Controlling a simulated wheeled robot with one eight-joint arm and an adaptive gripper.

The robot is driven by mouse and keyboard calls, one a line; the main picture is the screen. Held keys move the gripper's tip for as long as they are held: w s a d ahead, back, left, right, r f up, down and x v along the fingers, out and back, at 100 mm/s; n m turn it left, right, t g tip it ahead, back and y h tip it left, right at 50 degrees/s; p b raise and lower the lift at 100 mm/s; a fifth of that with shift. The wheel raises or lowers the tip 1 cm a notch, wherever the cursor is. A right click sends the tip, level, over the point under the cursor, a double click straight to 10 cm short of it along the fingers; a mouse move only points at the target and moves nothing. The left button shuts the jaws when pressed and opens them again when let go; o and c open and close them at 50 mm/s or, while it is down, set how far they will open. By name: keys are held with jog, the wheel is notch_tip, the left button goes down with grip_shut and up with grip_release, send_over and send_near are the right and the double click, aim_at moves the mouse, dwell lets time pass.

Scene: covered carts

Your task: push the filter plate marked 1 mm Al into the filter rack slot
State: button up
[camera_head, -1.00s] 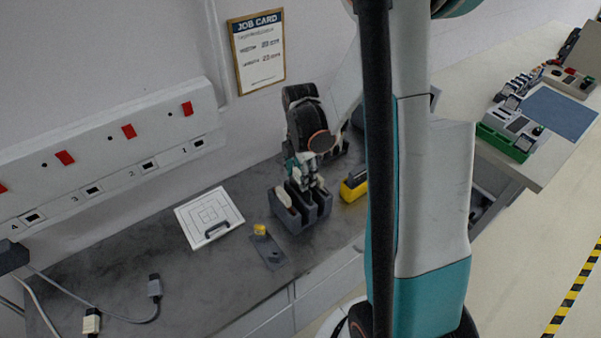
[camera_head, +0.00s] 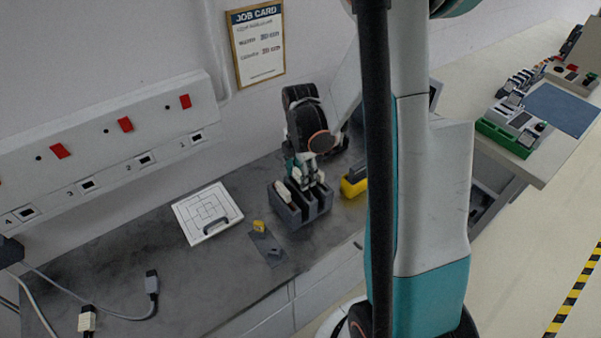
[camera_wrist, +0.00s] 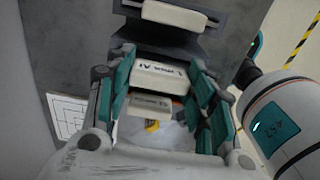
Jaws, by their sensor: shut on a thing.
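The dark grey filter rack (camera_head: 297,213) stands on the bench, with a pale plate (camera_head: 282,191) at its left end. My gripper (camera_head: 309,180) points down over the rack. In the wrist view its teal fingers (camera_wrist: 161,76) are shut on the pale filter plate (camera_wrist: 158,74), whose lettering is upside down and reads like 1 mm Al. A second labelled plate (camera_wrist: 149,105) shows below it, and another pale block (camera_wrist: 174,13) sits at the top on a dark part of the rack (camera_wrist: 190,36). How deep the held plate sits in its slot is hidden.
A yellow and dark block (camera_head: 353,186) stands close right of the rack. A white board with a handle (camera_head: 203,207) and a small grey plate with a yellow piece (camera_head: 267,247) lie to the left. A socket panel (camera_head: 110,140) runs along the wall.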

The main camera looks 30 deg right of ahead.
jog(key=shift+f+b, duration=0.9)
jog(key=shift+f, duration=0.1)
jog(key=o, duration=1.2)
jog(key=shift+r, duration=0.1)
notch_tip(320, 180, up, 12)
jog(key=shift+f, duration=0.1)
